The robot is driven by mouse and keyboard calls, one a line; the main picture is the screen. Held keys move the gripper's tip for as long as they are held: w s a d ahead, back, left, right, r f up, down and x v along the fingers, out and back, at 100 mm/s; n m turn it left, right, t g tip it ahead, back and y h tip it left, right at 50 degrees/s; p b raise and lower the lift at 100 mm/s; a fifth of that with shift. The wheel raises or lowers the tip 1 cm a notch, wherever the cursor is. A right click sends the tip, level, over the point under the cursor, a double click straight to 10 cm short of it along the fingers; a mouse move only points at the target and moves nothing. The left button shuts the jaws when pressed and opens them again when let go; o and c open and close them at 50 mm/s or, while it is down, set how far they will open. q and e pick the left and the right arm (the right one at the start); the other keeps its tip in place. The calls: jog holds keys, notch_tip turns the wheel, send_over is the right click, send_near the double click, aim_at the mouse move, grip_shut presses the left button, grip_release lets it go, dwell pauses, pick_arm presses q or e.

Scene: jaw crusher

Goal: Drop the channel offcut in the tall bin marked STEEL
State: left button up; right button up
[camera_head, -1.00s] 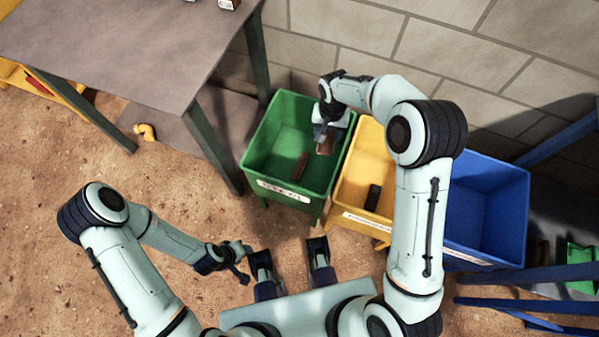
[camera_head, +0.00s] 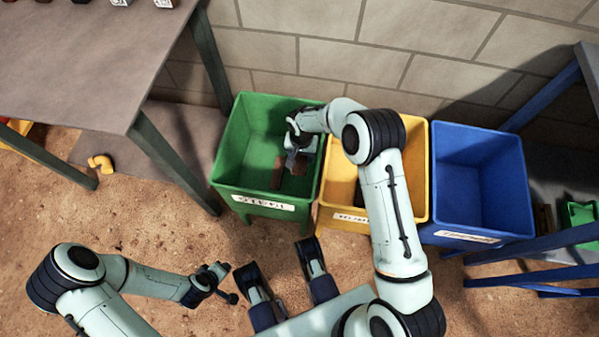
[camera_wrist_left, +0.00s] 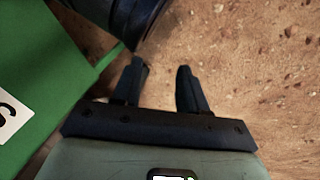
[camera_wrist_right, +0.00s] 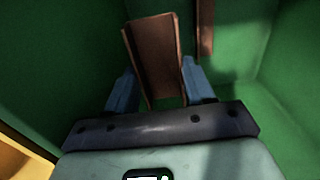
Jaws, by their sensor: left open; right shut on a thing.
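The green bin (camera_head: 228,170) has a white label (camera_head: 263,201) reading STEEL and stands left of a yellow and a blue bin. My right gripper (camera_head: 300,158) is at the right part of the green bin's opening, shut on the brown channel offcut (camera_wrist_right: 155,62). In the right wrist view the offcut points away between the fingers (camera_wrist_right: 160,90), with green walls around it. Whether its end touches the floor of the bin I cannot tell. My left gripper (camera_head: 228,283) is open and empty, low in front of the bins; it also shows in the left wrist view (camera_wrist_left: 160,70).
Another brown piece (camera_head: 277,172) lies inside the green bin. The yellow bin (camera_head: 338,205), partly hidden by my right arm, and the empty blue bin (camera_head: 480,190) stand alongside. A grey table (camera_head: 80,75) is at left, a block wall (camera_head: 420,50) behind.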

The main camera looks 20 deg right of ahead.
aim_at(301, 166)
notch_tip(301, 166, down, 8)
jog(key=shift+f+b, duration=0.15)
jog(key=shift+b, duration=0.8)
notch_tip(301, 166, down, 5)
jog(key=shift+f+b, duration=0.1)
jog(key=shift+b, duration=0.65)
pick_arm(q)
jog(key=s+a+f+g, duration=0.1)
jog(key=s+f+g, duration=0.1)
jog(key=s+f, duration=0.3)
jog(key=shift+s+f+n+g, duration=0.3)
jog(key=shift+s+f+g, duration=0.1)
jog(key=shift+s, duration=0.85)
pick_arm(e)
jog(key=shift+f, duration=0.15)
jog(key=o, duration=1.3)
pick_arm(q)
jog(key=shift+s+f, duration=0.15)
jog(key=shift+s, duration=0.1)
